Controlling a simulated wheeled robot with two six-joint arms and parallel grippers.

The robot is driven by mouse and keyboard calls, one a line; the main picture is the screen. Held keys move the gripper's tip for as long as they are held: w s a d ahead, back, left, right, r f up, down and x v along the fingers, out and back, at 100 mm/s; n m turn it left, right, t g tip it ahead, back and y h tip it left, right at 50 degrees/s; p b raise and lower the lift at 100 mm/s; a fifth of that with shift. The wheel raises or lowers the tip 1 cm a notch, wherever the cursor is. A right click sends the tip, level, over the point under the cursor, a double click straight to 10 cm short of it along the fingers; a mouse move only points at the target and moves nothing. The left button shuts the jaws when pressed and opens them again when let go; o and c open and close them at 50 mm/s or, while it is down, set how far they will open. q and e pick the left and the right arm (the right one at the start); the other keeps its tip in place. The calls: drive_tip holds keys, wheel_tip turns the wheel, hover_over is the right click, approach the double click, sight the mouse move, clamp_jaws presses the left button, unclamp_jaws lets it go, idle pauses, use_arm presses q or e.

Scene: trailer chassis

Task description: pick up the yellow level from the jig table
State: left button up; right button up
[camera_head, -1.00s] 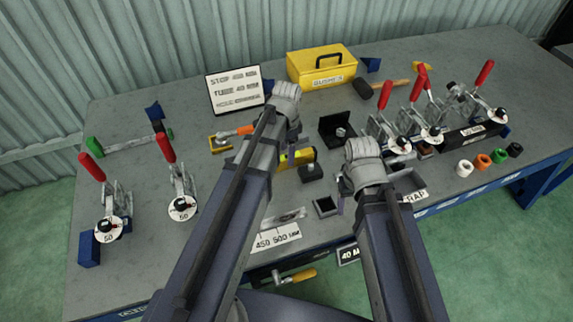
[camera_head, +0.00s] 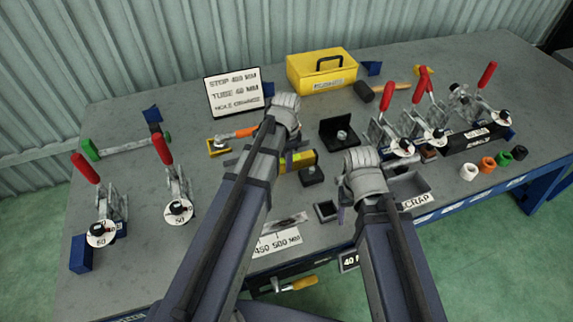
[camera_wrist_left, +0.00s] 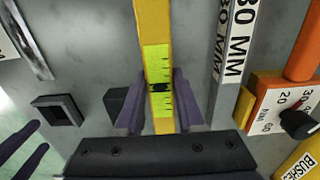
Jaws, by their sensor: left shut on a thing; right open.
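The yellow level (camera_wrist_left: 156,60) with its green-yellow vial runs up the middle of the left wrist view. The two dark purple fingers of my left gripper (camera_wrist_left: 159,88) stand on either side of it, shut on it. In the head view one yellow end of the level (camera_head: 301,160) shows to the right of my left arm, which hides the rest of it and the fingertips. I cannot tell whether the level touches the jig table (camera_head: 225,175). My right gripper (camera_head: 343,205) is open, near the small dark square holder, and its fingers also show at lower left in the left wrist view.
A black block (camera_head: 311,175) stands close to the level's end, with a dark square holder (camera_head: 326,211) in front. Toggle clamps with red handles (camera_head: 178,190) stand left and right. A yellow toolbox (camera_head: 320,70) and a sign (camera_head: 235,92) are behind.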

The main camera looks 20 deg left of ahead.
use_arm(q)
clamp_jaws()
drive_tip(key=shift+r, duration=0.1)
use_arm(e)
drive_tip(key=shift+r, duration=0.1)
use_arm(q)
wheel_tip(320, 180, up, 10)
drive_tip(key=p, duration=1)
use_arm(e)
wheel_tip(320, 180, up, 10)
